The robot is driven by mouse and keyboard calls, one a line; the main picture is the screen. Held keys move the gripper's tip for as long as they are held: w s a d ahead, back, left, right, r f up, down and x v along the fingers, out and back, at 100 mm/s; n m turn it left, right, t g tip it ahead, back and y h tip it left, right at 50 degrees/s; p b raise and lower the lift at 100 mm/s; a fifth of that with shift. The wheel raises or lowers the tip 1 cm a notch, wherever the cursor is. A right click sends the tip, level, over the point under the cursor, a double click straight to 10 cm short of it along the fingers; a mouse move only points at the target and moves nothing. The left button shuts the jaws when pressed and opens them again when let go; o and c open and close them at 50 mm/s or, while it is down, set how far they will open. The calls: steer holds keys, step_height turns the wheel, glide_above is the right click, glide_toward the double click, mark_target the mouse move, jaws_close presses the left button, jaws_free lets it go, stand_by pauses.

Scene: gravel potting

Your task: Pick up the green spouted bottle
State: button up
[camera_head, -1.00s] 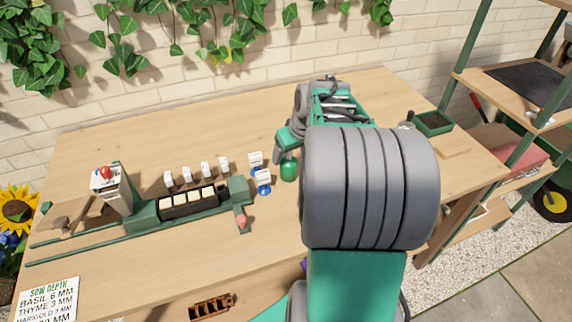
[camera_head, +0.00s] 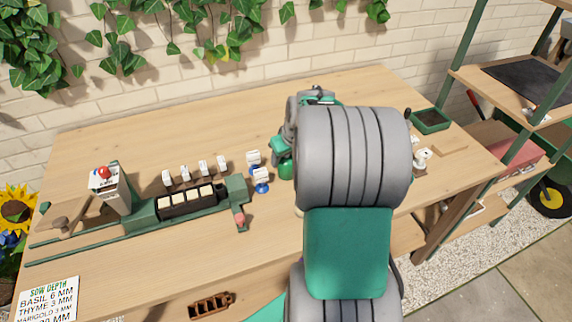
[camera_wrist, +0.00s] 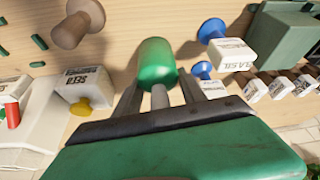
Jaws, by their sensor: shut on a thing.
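The green spouted bottle (camera_head: 286,169) is at mid-table, just left of my arm and right of the blue-based labelled pieces. In the wrist view the rounded green bottle (camera_wrist: 156,62) is at the upper middle, in front of my fingers. My gripper (camera_wrist: 160,94) is shut on it, with a finger on each side of a pale narrow part. In the head view my arm hides most of the gripper and part of the bottle. I cannot tell whether the bottle touches the table.
Two blue-based labelled pieces (camera_head: 261,177) stand close left of the bottle. Beyond them is a green rail fixture with a dark seed tray (camera_head: 190,203) and a row of white tags. A green tray (camera_head: 430,121) lies at the right. The back of the wooden table (camera_head: 200,120) is clear.

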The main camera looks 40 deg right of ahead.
jaws_close()
stand_by(0.3)
steer(key=shift+r, duration=0.65)
steer(key=s+a+r+b, duration=0.1)
steer(key=s+a+r, duration=0.2)
steer(key=s+r, duration=0.8)
steer(key=s, duration=0.2)
steer(key=shift+s+a+r, duration=0.3)
steer(key=shift+r, duration=0.05)
